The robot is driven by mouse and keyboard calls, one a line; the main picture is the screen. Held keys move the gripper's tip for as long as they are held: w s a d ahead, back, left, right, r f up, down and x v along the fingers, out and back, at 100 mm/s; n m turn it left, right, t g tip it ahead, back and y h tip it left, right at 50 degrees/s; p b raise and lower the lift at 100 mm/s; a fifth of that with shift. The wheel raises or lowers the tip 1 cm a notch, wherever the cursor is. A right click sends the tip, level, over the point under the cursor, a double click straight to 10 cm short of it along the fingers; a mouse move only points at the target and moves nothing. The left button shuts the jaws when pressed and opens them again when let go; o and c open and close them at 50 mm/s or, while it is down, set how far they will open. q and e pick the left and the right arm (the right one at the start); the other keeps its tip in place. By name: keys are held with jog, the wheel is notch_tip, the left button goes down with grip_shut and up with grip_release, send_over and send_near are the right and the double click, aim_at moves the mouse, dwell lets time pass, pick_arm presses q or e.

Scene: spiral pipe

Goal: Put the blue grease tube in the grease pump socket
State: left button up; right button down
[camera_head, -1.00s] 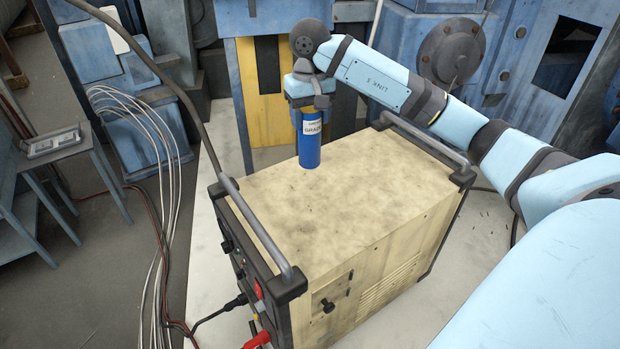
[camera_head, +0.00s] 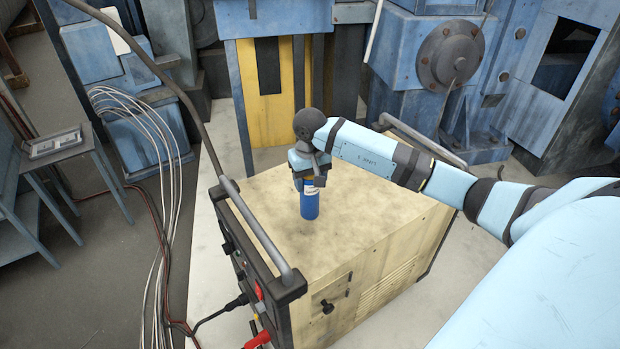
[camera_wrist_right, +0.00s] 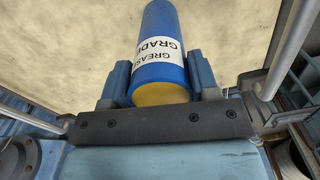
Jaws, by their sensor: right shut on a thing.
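The blue grease tube (camera_head: 310,203) is upright at the top of the tan box-shaped machine in the head view, with a white label near its upper end. My right gripper (camera_head: 309,182) is shut on the tube's upper part. In the right wrist view the tube (camera_wrist_right: 163,28) lies between the two fingers of the right gripper (camera_wrist_right: 160,82), its label and yellow end showing. I cannot tell whether the tube's lower end touches the machine top. No grease pump socket can be made out. My left gripper is not in view.
The tan machine (camera_head: 270,205) has a grey handle bar (camera_head: 255,228) along its left edge and another at its far right edge (camera_head: 425,138). Cables (camera_head: 150,140) hang at left beside a small table (camera_head: 60,150). Blue machinery (camera_head: 420,80) stands behind.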

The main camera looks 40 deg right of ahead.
jog(key=shift+f, duration=0.15)
jog(key=shift+c, duration=1.8)
grip_release()
